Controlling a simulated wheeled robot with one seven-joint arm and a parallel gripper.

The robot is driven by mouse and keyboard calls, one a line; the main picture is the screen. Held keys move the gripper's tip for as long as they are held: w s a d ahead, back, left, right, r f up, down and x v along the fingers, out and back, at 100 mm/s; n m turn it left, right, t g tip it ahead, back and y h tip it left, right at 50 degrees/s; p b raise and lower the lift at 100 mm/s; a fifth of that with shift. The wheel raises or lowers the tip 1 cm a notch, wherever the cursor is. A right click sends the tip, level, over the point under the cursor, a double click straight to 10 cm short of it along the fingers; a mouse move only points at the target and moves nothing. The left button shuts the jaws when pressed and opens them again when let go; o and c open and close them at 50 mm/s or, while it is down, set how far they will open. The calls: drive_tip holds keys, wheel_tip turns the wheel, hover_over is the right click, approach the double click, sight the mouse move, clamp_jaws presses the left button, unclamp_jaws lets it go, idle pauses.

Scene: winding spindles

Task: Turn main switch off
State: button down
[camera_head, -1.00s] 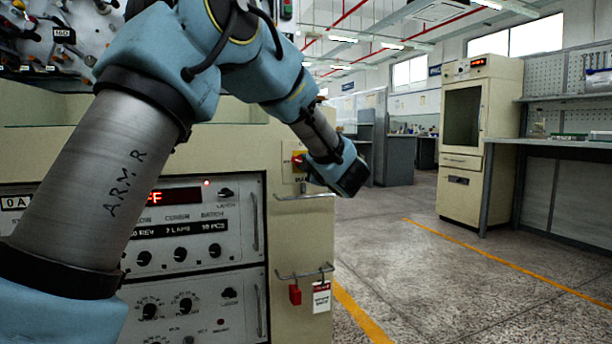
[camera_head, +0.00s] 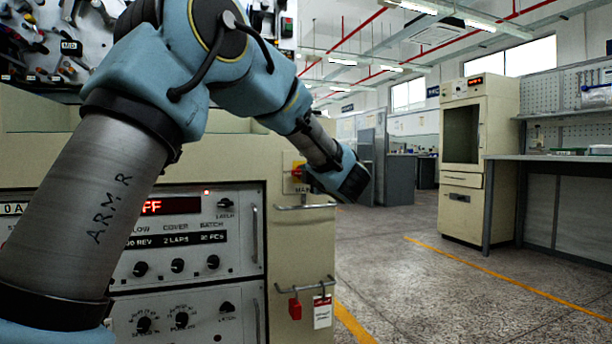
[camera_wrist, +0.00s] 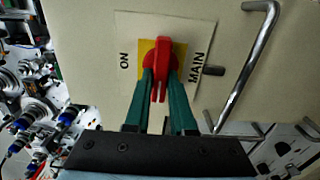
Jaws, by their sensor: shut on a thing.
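The main switch has a red handle (camera_wrist: 161,58) on a yellow plate within a pale label plate (camera_wrist: 124,22). In the wrist view the labels read ON to the left and MAIN to the right, both turned sideways, and the handle stands upright in the picture. My gripper (camera_wrist: 160,80) has its two green fingers closed on either side of the handle. In the head view my gripper (camera_head: 305,179) is at the switch (camera_head: 298,165) and hides part of it.
A metal bar handle (camera_wrist: 248,70) stands close beside the switch plate. A lower rail (camera_head: 306,288) carries a red lock (camera_head: 295,308) and a tag (camera_head: 322,312). The control panel display (camera_head: 165,206) shows "FF", partly covered by my arm. Open floor lies to the right.

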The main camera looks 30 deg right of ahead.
drive_tip(key=shift+f, duration=0.1)
drive_tip(key=c, duration=0.8)
unclamp_jaws()
drive_tip(key=shift+o, duration=0.2)
drive_tip(key=s+a+p, duration=0.1)
drive_tip(key=s+p, duration=0.1)
drive_tip(key=s, duration=0.8)
drive_tip(key=shift+s+a, duration=0.15)
drive_tip(key=shift+s, duration=0.25)
